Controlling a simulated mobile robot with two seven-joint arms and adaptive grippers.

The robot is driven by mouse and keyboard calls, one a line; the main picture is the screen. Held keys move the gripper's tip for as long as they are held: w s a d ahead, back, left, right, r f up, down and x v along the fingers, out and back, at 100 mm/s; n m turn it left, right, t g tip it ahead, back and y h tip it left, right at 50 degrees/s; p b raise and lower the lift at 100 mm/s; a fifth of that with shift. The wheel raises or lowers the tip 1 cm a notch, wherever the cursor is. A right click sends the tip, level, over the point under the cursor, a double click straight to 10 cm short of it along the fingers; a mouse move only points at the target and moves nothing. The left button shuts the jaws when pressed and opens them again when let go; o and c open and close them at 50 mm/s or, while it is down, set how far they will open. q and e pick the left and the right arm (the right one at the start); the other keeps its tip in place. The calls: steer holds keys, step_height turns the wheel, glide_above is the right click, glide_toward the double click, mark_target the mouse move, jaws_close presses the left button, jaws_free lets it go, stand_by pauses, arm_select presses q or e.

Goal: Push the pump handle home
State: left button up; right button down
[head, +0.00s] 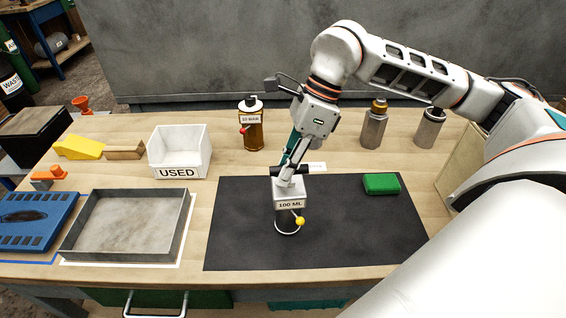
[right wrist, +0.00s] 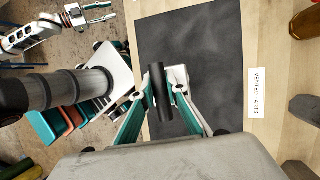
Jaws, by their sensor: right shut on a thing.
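The pump (head: 289,197) stands upright on the black mat, a grey block labelled 100 ML with a round dark base and a yellow-tipped side lever. Its black bar handle (head: 276,170) lies crosswise just above the block. My right gripper (head: 292,169) comes down from above and is shut on the handle. In the right wrist view the black handle (right wrist: 160,92) sits between the two fingertips, with the pale pump block (right wrist: 179,76) partly hidden beneath. My left gripper (right wrist: 98,12) shows small at the upper left of the wrist view, empty, with its fingers apart.
The black mat (head: 365,235) has free room around the pump. A green block (head: 381,183) lies at its right. A grey tray (head: 130,225) and a white USED bin (head: 181,151) stand left. An amber bottle (head: 251,125) and metal bottles (head: 375,127) stand behind.

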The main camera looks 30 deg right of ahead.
steer(key=c, duration=2)
jaws_free()
steer(key=shift+f, duration=0.3)
steer(key=shift+o, duration=0.2)
steer(key=shift+r, duration=0.1)
steer(key=v, duration=1.2)
steer(key=shift+s, duration=0.1)
